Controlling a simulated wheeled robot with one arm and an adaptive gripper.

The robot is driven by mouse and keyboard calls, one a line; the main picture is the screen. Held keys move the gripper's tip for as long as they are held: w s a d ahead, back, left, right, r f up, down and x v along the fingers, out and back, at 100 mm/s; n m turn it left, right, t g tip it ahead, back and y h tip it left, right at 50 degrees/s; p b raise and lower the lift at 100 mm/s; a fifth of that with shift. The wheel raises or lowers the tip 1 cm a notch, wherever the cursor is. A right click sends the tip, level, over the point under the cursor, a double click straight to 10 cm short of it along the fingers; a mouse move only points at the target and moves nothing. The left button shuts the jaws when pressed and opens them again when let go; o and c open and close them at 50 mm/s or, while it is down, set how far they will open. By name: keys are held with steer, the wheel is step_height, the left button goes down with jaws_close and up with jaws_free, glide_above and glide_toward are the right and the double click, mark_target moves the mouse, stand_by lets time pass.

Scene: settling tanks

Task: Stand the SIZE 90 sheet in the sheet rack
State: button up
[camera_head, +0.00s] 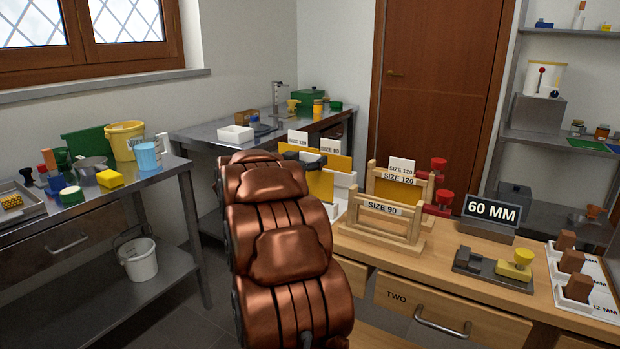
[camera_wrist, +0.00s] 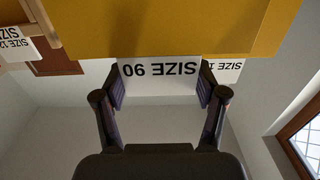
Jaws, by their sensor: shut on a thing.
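My gripper (camera_wrist: 160,82) is shut on the white SIZE 90 tab of a yellow sheet (camera_wrist: 170,28). In the head view my gripper (camera_head: 304,157) is partly hidden behind my arm, and part of the held sheet (camera_head: 321,187) hangs below it. The sheet rack has two wooden frames to the right. The near frame, marked SIZE 90 (camera_head: 383,209), looks empty. The far frame, marked SIZE 120 (camera_head: 399,178), has a yellow sheet with a SIZE 120 tab (camera_head: 402,165) in it. The held sheet is apart from the SIZE 90 frame.
Behind my gripper are more tabs, SIZE 120 (camera_head: 298,138) and SIZE 90 (camera_head: 330,148), by a white holder (camera_head: 344,183).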

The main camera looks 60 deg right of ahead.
mark_target(309, 173)
steer(key=shift+f+b, duration=0.35)
steer(key=shift+f, duration=1.6)
steer(key=shift+f, duration=0.15)
steer(key=o, duration=1.2)
steer(key=shift+o, duration=0.2)
steer(key=shift+r, duration=0.2)
steer(key=a, duration=1.2)
steer(key=shift+s+p, duration=0.2)
steer(key=shift+p, duration=0.15)
steer(key=shift+w+a, duration=0.1)
